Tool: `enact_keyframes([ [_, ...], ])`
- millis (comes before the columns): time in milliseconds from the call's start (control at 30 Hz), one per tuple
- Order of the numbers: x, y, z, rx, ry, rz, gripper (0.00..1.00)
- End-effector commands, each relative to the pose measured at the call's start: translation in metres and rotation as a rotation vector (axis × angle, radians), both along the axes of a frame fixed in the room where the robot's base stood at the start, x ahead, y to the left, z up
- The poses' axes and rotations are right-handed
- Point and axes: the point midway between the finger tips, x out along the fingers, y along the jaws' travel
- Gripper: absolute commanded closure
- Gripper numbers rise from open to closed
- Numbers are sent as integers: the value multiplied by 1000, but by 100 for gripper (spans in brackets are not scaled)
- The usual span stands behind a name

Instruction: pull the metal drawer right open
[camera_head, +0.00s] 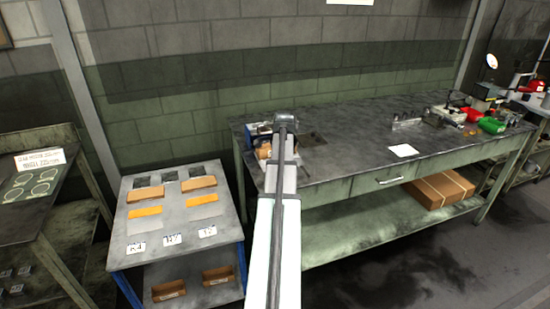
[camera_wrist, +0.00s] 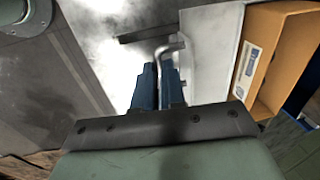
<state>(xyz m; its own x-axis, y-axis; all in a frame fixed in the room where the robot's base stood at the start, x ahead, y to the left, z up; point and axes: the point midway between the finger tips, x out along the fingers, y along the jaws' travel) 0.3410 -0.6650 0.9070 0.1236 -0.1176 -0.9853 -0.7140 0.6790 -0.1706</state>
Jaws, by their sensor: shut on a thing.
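In the wrist view, my gripper (camera_wrist: 160,80) has blue fingers shut on a thin bent metal handle (camera_wrist: 172,45). The handle stands against a pale, smudged metal surface (camera_wrist: 110,35), which I take to be the metal drawer; how far open it is I cannot tell. In the head view, my arm reaches to the left end of the workbench and hides my gripper and the handle it holds. A separate grey drawer front with a bar handle (camera_head: 390,181) shows under the bench top, to the right of my arm, and looks closed.
The workbench (camera_head: 345,140) carries boxes at its left end and tools at the right. A cardboard box (camera_head: 440,188) lies on its lower shelf. A grey stand with orange bins (camera_head: 145,211) is left of my arm. An orange box (camera_wrist: 275,55) is close right in the wrist view.

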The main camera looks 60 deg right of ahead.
Motion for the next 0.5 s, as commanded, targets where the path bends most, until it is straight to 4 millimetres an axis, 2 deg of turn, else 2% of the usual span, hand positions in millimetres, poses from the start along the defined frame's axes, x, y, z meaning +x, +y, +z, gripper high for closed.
enact_keyframes([
  [33,-12,15,-1,1,1,1,100],
  [200,-36,38,-1,1,1,0,100],
  [500,-52,52,0,2,2,3,100],
])
